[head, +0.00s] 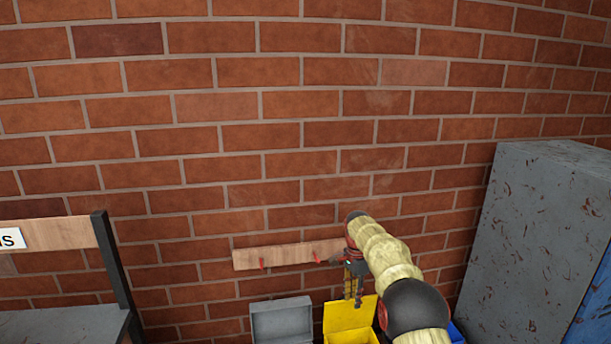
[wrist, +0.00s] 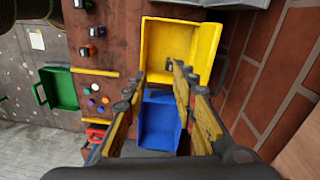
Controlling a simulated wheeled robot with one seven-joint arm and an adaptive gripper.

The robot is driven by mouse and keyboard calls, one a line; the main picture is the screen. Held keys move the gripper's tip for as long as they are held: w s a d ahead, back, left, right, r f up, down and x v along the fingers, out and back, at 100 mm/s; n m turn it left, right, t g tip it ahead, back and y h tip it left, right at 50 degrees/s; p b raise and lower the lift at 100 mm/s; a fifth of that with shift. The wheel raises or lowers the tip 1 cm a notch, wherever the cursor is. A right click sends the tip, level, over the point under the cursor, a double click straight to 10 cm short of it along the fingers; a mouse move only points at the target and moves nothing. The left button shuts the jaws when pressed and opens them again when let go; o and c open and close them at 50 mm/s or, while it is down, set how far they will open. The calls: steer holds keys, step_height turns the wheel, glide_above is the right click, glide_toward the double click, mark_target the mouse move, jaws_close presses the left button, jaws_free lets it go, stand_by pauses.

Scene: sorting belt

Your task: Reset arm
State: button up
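My gripper (head: 354,284) hangs at the end of my arm, in front of the brick wall and above the yellow bin in the head view. In the wrist view its two yellow-sided fingers (wrist: 160,75) stand apart, with nothing seen held between them. Past the fingers are an open yellow bin (wrist: 208,45) and a blue bin (wrist: 153,128). A small dark thing shows near the fingertips at the yellow bin, too small to tell. The yellow bin (head: 347,316) also shows in the head view, left of my arm.
A grey bin (head: 281,319) stands left of the yellow one. A wooden rail (head: 285,256) with red hooks is on the wall. A tall grey cabinet (head: 537,230) stands right. A dark-posted frame with a sign (head: 12,239) is left. A green bin (wrist: 62,90) and several coloured round things (wrist: 97,98) lie beyond.

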steer(key=s+f+n, duration=0.4)
steer(key=s+n, duration=0.1)
steer(key=s+d+r+n+t+b, duration=0.1)
steer(key=s+r+n+b, duration=0.25)
steer(key=s, duration=0.75)
steer(key=s+d+r+n+b, duration=0.15)
steer(key=s+r+n, duration=0.3)
steer(key=s, duration=0.65)
steer(key=s+r+n+t+b, duration=0.1)
steer(key=s+t+b, duration=0.4)
steer(key=s, duration=1.9)
steer(key=shift+d+r+b, duration=0.2)
steer(key=shift+r+b, duration=0.15)
steer(key=shift+b, duration=1.55)
